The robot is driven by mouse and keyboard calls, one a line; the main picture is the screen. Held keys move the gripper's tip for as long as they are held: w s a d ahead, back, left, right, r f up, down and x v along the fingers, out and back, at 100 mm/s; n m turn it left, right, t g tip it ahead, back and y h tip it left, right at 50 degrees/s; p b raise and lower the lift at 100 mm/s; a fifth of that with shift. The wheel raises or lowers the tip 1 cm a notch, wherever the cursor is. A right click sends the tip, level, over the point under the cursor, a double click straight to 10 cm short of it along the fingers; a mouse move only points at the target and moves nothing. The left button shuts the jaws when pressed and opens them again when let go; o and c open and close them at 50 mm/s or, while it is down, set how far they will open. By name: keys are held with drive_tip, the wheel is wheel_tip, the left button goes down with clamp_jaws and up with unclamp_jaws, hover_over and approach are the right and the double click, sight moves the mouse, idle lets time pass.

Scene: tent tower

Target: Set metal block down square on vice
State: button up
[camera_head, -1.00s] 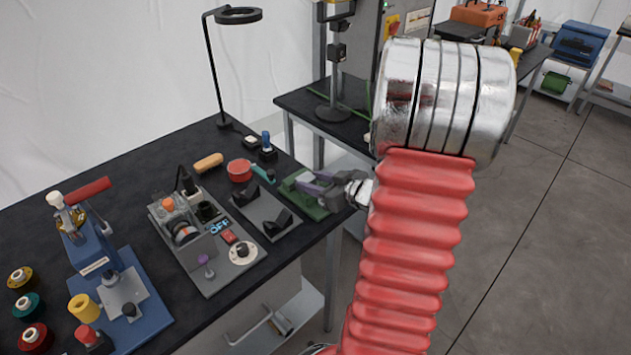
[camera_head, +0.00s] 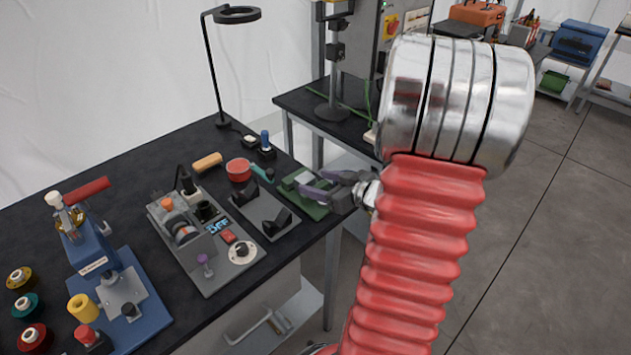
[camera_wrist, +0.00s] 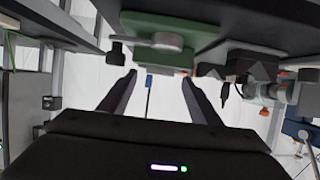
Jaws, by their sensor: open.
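The green vice (camera_head: 316,211) sits near the right end of the black workbench. The silver-grey metal block (camera_wrist: 158,41) lies against the vice (camera_wrist: 150,20) in the wrist view, with green showing on both sides of it. In the head view a pale bit of the block (camera_head: 303,178) shows by the fingers. My gripper (camera_head: 311,188) is open over the vice's right part. In the wrist view its two dark fingers (camera_wrist: 160,76) stand wide apart and empty, with the block beyond their tips. Whether the block sits exactly square is too small to tell.
A dark cradle (camera_head: 265,213) stands just left of the vice. A teal-handled tool (camera_head: 262,173) and a red round tin (camera_head: 239,170) lie behind it. A grey control panel (camera_head: 205,240) and a blue press (camera_head: 120,295) stand further left. The bench edge is close on the right.

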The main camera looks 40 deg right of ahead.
drive_tip(key=v, duration=0.9)
drive_tip(key=shift+s, duration=0.25)
drive_tip(key=shift+r, duration=0.1)
idle(0.3)
drive_tip(key=w+r+g+h, duration=0.1)
drive_tip(key=w+r+h, duration=0.4)
drive_tip(key=w+r, duration=0.1)
drive_tip(key=w+a+r+m+g+h, duration=0.1)
drive_tip(key=a+r+m+g+h, duration=0.1)
drive_tip(key=a+r, duration=0.25)
drive_tip(key=s+a+g+y, duration=0.2)
drive_tip(key=s+a, duration=0.4)
drive_tip(key=a, duration=0.7)
drive_tip(key=s+a+f+n+g+y, duration=0.1)
drive_tip(key=s+a+y, duration=0.3)
drive_tip(key=a, duration=1)
drive_tip(key=shift+s+f+n+g+y, duration=0.3)
drive_tip(key=shift+s+g, duration=0.6)
drive_tip(key=shift+s, duration=0.3)
drive_tip(key=shift+d, duration=0.15)
